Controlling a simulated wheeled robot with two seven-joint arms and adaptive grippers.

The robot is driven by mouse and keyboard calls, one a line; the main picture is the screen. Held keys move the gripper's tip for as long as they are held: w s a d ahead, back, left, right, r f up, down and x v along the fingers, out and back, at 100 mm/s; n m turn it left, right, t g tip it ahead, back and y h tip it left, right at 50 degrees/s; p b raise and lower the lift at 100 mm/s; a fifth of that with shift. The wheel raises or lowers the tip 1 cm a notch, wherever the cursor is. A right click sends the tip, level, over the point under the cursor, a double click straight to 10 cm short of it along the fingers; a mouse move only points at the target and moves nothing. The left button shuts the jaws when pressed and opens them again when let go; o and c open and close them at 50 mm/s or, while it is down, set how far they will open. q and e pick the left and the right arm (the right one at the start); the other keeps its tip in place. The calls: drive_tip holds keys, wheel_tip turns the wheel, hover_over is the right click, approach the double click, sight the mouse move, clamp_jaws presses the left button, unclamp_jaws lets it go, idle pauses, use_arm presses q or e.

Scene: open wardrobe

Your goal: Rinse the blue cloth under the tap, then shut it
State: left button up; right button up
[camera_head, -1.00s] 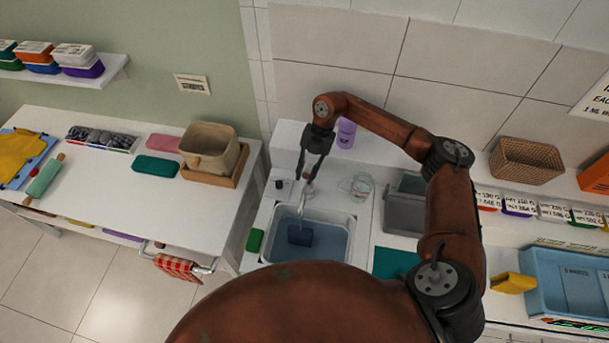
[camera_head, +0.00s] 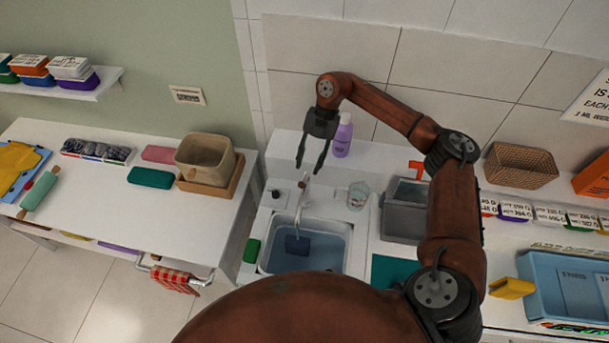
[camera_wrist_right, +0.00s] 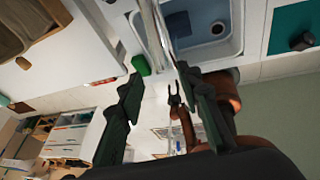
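The blue cloth (camera_head: 297,245) lies as a dark blue block in the sink basin (camera_head: 264,262); it also shows in the wrist view (camera_wrist_right: 178,24). The basin looks bluish inside; I cannot tell whether water is running. The pale tap (camera_head: 303,196) stands behind the basin and crosses the top of the wrist view (camera_wrist_right: 152,35). My right gripper (camera_head: 310,170) is open and empty, pointing down just above the tap. Its spread fingers also show in the wrist view (camera_wrist_right: 163,113). My left gripper (camera_wrist_right: 175,97) appears small there, fingers apart, with nothing seen between them.
A green sponge (camera_head: 251,250) lies left of the basin. A glass jar (camera_head: 358,195), purple bottle (camera_head: 342,135) and grey bin (camera_head: 402,222) stand around the tap's right side. A blue tray (camera_head: 535,285) is at far right. My right arm hides part of the counter.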

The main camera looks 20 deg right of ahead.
drive_tip(key=shift+v, duration=1.4)
drive_tip(key=shift+c, duration=0.5)
